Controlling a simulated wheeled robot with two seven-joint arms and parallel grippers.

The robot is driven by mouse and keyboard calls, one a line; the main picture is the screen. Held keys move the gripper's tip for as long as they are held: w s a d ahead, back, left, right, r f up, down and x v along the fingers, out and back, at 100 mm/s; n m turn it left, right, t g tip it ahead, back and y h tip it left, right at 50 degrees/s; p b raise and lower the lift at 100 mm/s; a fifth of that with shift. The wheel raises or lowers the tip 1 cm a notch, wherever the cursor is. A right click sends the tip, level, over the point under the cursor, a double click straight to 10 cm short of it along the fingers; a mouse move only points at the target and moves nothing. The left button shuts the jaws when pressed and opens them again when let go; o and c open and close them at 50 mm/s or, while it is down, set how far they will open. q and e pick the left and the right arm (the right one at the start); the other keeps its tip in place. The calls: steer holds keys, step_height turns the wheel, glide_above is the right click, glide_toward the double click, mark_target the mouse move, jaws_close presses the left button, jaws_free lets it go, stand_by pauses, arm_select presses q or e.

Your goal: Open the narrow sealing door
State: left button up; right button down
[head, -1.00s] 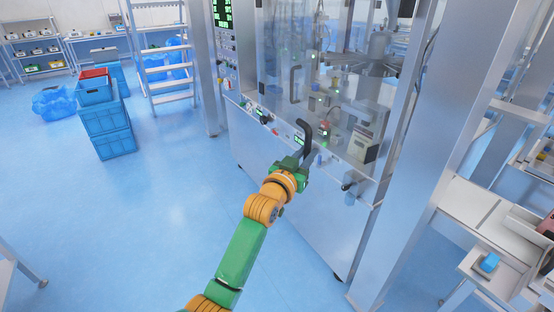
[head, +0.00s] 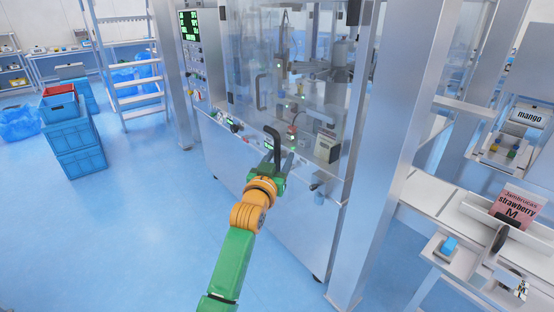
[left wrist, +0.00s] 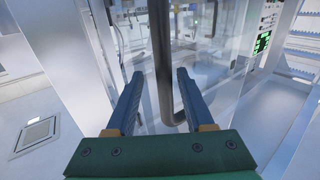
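The narrow sealing door is a clear panel on the steel machine; the pane behind the handle shows in the left wrist view (left wrist: 215,60). Its dark, bent bar handle (head: 272,143) stands at my left gripper (head: 284,163) in the head view. In the left wrist view the handle (left wrist: 162,60) runs down between the two blue-grey fingers (left wrist: 160,76) of my left gripper. The fingers are apart, with gaps beside the bar. The door looks closed, but its edges are hard to make out. My right gripper is out of view.
A second dark handle (head: 260,92) is on the clear panel farther back. A steel post (head: 385,150) stands right of the machine, beside a white conveyor with a strawberry pouch (head: 517,204). Blue crates (head: 80,150) stand left; the floor between is clear.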

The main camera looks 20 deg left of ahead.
arm_select(q)
steer(key=shift+f, duration=0.1)
steer(key=shift+s, duration=0.35)
steer(key=s+b, duration=0.1)
steer(key=s, duration=0.5)
steer(key=shift+s+d, duration=0.2)
